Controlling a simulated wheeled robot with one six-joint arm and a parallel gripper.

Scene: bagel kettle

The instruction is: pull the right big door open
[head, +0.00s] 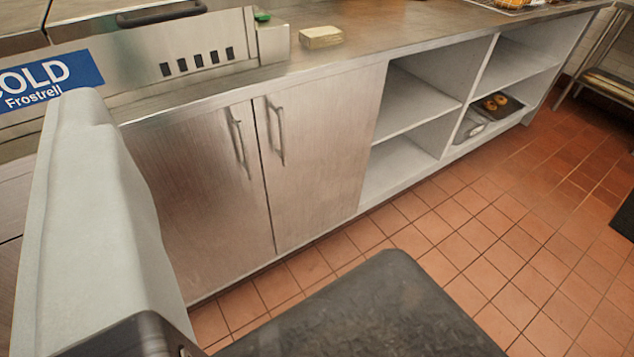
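The right big door (325,150) is a brushed-steel cabinet door under the counter, near the middle of the head view. It is shut, flush with the left door (190,195), with a dark narrow seam between them. Its vertical bar handle (277,132) sits near its upper left edge, by the seam. The left door's similar handle (238,143) is just across the seam. Nothing touches either handle. A large pale part of mine fills the left side and hides the left door's outer side. I see no gripper fingertips.
Open shelves (420,105) stand right of the door, with a dark tray of bagels (490,104). The steel counter (360,40) carries a pale block (320,37). The tiled floor (470,235) before the door and shelves is clear. A stool (603,80) stands far right.

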